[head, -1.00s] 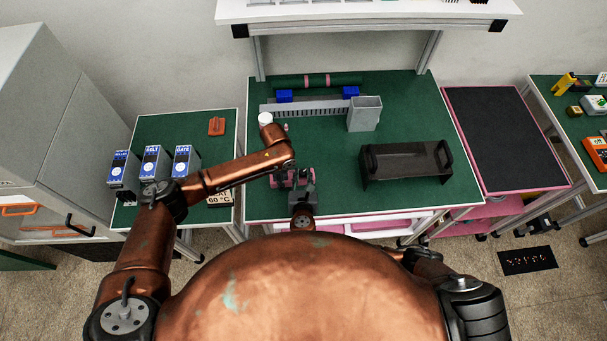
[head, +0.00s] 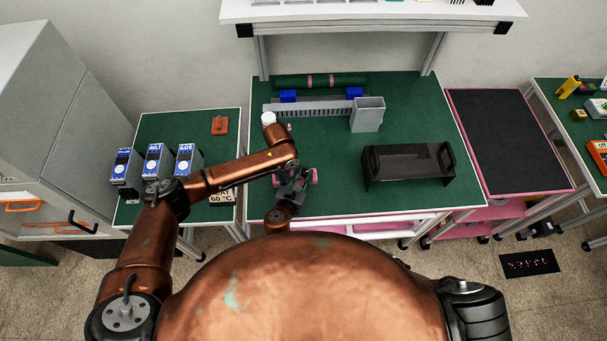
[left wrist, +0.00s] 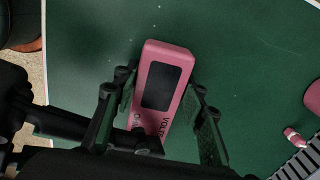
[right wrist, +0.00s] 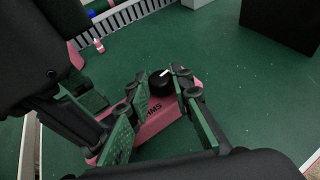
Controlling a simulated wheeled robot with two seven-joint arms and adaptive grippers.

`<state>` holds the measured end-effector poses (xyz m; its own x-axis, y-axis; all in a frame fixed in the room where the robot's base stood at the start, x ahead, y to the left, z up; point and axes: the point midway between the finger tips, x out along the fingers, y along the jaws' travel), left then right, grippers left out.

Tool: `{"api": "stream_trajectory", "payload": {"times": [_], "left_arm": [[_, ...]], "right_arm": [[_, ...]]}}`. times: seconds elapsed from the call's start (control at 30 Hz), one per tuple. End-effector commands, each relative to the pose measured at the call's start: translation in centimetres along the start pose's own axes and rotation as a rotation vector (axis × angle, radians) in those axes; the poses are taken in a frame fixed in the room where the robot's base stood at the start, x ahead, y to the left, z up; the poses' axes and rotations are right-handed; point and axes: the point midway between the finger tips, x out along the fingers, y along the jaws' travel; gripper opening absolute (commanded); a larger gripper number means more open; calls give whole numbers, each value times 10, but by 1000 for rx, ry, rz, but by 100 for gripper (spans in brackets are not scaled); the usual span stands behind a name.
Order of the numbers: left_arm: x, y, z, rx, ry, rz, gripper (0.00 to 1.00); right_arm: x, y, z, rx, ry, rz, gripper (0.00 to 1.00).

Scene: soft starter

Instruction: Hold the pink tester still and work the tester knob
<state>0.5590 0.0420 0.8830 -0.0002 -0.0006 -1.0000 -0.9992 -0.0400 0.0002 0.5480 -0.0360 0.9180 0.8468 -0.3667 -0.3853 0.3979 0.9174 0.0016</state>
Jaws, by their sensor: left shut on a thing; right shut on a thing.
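The pink tester (left wrist: 155,88) has a dark screen and the word VOLTS in the left wrist view. My left gripper (left wrist: 160,82) is shut on it, with one green-padded finger along each side. In the right wrist view the tester (right wrist: 160,118) shows the word OHMS and a black tester knob (right wrist: 161,84) with a white mark. My right gripper (right wrist: 160,74) is shut on the knob, its fingertips on either side. In the head view my right gripper (head: 291,184) is low at the green table's front left; arm links hide most of the tester and knob.
A black tray (head: 408,166) stands right on the green table (head: 345,195). Several blue-fronted units (head: 155,164) stand on the left table. The table's middle is clear.

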Motion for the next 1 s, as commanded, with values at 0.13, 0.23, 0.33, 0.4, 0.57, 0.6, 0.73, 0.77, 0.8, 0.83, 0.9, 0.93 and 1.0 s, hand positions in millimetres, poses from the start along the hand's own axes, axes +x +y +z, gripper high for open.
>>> {"api": "stream_trajectory", "payload": {"times": [0.13,0.23,0.33,0.4,0.57,0.6,0.73,0.77,0.8,0.83,0.9,0.93,1.0], "left_arm": [[1,2,0,2,-2,4,8],[1,2,0,2,-2,4,8],[1,1,0,1,-1,3,8],[1,1,0,1,-1,3,8],[1,1,0,0,-1,2,8],[1,0,0,0,-1,1,8],[0,0,0,0,-1,1,8],[0,0,0,0,-1,1,8],[0,0,0,0,-1,1,8],[0,0,0,0,-1,1,8],[0,0,0,0,-1,0,8],[0,0,0,0,0,0,8],[0,0,0,0,0,0,8]], "right_arm": [[1,0,2,0,-3,-1,21],[1,0,1,0,-3,0,28],[1,0,1,0,-2,0,35],[0,0,1,-1,-2,0,39],[0,0,0,-1,-1,1,39],[0,0,0,-1,-1,1,39],[-4,0,0,-1,0,2,39],[-7,0,0,-1,0,2,39],[-11,0,0,-1,0,2,39],[-15,0,-1,-1,0,2,39],[-28,0,-1,1,2,3,39],[-34,0,-1,2,2,2,39],[-49,0,-1,0,3,3,39]]}}
